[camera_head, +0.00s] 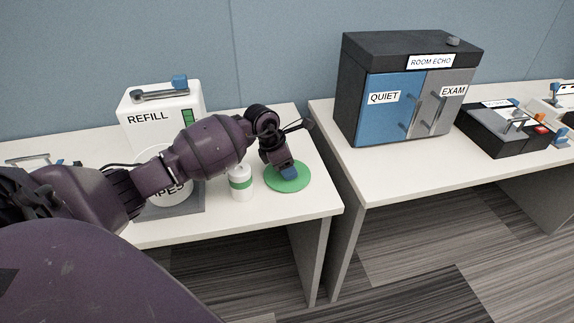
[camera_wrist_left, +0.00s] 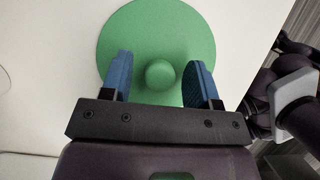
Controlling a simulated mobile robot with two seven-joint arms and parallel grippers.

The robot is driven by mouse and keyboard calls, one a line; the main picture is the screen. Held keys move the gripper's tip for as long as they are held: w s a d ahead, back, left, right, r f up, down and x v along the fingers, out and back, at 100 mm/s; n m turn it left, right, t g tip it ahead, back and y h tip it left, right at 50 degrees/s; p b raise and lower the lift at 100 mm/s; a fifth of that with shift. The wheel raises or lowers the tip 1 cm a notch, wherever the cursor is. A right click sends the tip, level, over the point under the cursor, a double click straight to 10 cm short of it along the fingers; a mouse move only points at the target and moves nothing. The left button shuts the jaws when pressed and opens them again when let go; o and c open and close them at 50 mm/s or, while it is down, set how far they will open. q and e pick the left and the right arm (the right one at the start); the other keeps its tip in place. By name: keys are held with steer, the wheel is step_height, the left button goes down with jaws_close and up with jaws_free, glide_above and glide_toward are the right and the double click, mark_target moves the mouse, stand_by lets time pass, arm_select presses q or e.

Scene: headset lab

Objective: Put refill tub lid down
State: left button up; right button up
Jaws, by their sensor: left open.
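The refill tub lid (camera_head: 297,184) is a flat green disc lying on the white table near its right end. In the left wrist view the lid (camera_wrist_left: 150,30) shows a round green knob (camera_wrist_left: 160,74) at its middle. My left gripper (camera_head: 288,174) is over the lid. In the left wrist view its two blue fingers (camera_wrist_left: 160,78) stand apart on either side of the knob, with visible gaps between them and it. My right gripper is not in view; a part of my body shows at the right of the wrist view.
A white bottle with a green band (camera_head: 240,185) stands just left of the lid. A round white tub (camera_head: 178,192), partly hidden by my arm, and a white REFILL box (camera_head: 150,106) are farther left. A ROOM ECHO cabinet (camera_head: 375,107) stands on the right table, across a gap.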

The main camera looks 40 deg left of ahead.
arm_select(q)
steer(key=p+v, duration=0.1)
steer(key=v, duration=1.1)
